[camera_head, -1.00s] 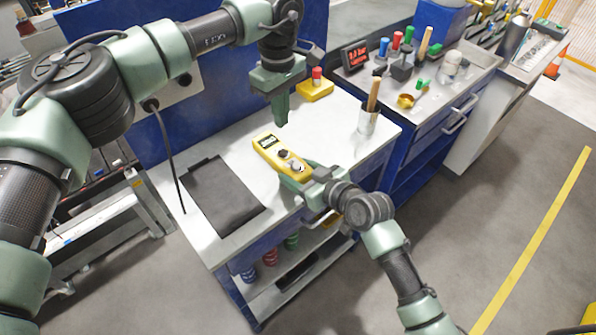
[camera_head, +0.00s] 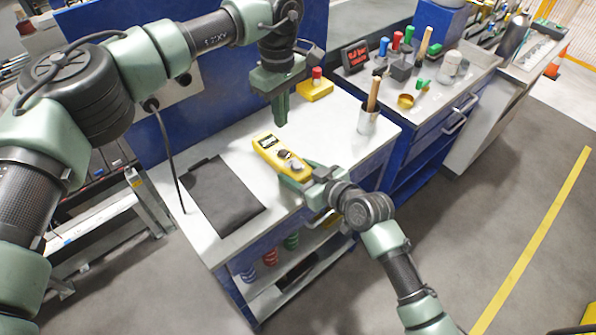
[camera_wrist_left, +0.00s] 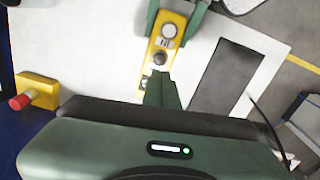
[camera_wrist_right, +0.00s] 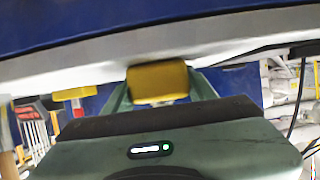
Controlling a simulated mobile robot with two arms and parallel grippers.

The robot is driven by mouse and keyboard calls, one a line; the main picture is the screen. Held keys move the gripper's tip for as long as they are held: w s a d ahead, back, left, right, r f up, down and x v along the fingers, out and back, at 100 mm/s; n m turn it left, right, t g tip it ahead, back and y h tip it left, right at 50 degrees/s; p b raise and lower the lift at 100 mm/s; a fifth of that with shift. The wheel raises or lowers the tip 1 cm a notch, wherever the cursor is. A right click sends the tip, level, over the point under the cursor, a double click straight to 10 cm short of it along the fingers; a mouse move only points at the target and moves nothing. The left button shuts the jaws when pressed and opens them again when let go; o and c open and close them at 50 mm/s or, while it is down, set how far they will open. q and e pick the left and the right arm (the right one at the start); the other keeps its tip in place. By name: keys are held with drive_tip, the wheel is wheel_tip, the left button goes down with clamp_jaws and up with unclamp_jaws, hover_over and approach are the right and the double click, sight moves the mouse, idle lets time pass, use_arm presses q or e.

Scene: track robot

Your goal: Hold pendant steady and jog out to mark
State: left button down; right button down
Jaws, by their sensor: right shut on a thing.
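The yellow pendant (camera_head: 268,149) is over the white bench top, with a small dark screen and round knobs on its face. My right gripper (camera_head: 296,180) is shut on its near end. In the right wrist view the pendant's yellow end (camera_wrist_right: 158,80) sits between the two fingers. My left gripper (camera_head: 281,121) points down just above and beyond the pendant, with its fingers together and empty. In the left wrist view its fingertips (camera_wrist_left: 161,82) are close to a dark knob on the pendant (camera_wrist_left: 166,42); whether they touch cannot be told.
A yellow box with a red button (camera_head: 316,86) stands behind the pendant. A dark mat (camera_head: 223,193) lies to the left, and a cup with a wooden handle (camera_head: 367,123) stands to the right. A red-digit display (camera_head: 355,57) is on the bench behind. A yellow line (camera_head: 530,240) crosses the floor.

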sight(280, 154)
idle(0.4)
use_arm(q)
drive_tip(key=d+f+h, duration=0.1)
drive_tip(key=s+d+f+n+h, duration=0.1)
drive_tip(key=s+f+n+t, duration=0.1)
drive_tip(key=f, duration=0.1)
drive_tip(key=shift+s+d+f+h, duration=0.1)
drive_tip(key=shift+d+h, duration=0.3)
drive_tip(key=shift+d+n+t+h, duration=0.1)
drive_tip(key=shift+n+t+h, duration=0.3)
drive_tip(key=shift+n+h, duration=0.3)
drive_tip(key=w+a+r+n+t+h, duration=0.1)
drive_tip(key=a+r+n+t+h, duration=0.1)
drive_tip(key=a+r+n+t, duration=0.1)
wheel_tip(280, 154, up, 2)
drive_tip(key=shift+w+a+r+n+t+h, duration=0.3)
drive_tip(key=shift+n+t, duration=0.4)
drive_tip(key=shift+n, duration=0.4)
drive_tip(key=shift+f, duration=0.15)
drive_tip(key=shift+f, duration=4.4)
drive_tip(key=shift+f, duration=0.35)
